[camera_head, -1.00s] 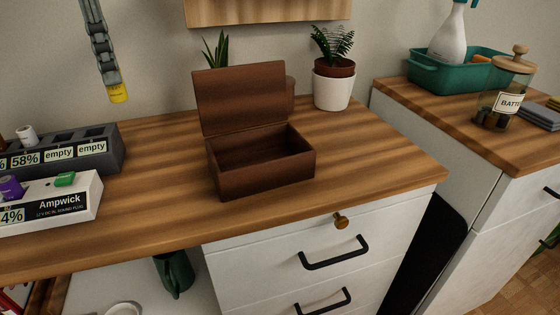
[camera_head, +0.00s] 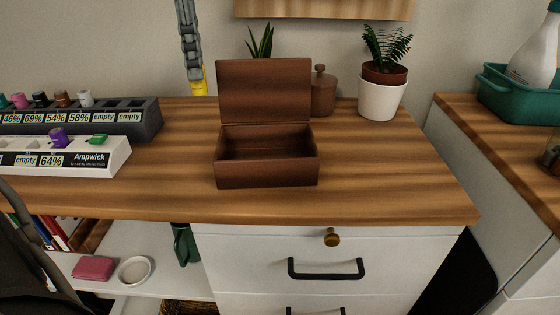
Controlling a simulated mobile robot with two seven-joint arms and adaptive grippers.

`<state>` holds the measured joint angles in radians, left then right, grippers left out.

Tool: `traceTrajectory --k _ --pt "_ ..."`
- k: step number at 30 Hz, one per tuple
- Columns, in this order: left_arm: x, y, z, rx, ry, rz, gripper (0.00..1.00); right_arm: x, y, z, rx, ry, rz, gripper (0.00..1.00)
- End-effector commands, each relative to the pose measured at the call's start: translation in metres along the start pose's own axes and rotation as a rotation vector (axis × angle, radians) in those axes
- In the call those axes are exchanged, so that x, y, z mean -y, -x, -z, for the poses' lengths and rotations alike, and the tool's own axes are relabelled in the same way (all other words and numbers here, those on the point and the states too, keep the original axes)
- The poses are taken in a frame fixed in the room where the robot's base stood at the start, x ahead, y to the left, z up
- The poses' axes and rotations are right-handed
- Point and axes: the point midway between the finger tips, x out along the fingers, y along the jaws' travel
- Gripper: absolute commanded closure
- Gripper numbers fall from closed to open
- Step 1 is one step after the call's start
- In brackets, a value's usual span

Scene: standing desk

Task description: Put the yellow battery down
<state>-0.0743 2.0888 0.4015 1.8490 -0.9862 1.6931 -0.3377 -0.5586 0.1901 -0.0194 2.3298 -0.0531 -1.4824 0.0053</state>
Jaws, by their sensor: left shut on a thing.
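The yellow battery (camera_head: 198,87) hangs upright from my left gripper (camera_head: 192,70), which is shut on it. The gripper comes down from the top of the view, left of the open wooden box. The battery appears above the back part of the desk, in front of the wall; its gap to the desk top is hard to tell. My right gripper is not in view.
The open brown wooden box (camera_head: 266,172) is empty. A dark battery rack (camera_head: 147,121) and a white Ampwick charger (camera_head: 119,157) stand at the left. A white-potted plant (camera_head: 381,98) and a lidded brown jar (camera_head: 322,95) stand behind. The desk (camera_head: 400,180) is clear at the right.

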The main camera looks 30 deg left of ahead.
Motion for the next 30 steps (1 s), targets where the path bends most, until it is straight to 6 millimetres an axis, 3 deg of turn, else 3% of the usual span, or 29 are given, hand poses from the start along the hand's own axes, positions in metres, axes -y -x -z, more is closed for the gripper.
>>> traceTrajectory --k 5,18,25,30 --pt "0.010 -0.012 -0.014 -0.006 -0.005 0.001 1.00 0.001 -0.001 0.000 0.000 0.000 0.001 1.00" --pt "0.060 -0.065 -0.089 -0.005 -0.005 0.000 1.00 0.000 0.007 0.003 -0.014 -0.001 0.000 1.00" --pt "0.065 -0.077 -0.097 -0.001 -0.001 0.001 1.00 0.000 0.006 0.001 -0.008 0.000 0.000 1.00" --pt "0.065 -0.101 -0.096 -0.002 -0.001 0.003 1.00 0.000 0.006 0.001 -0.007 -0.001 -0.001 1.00"
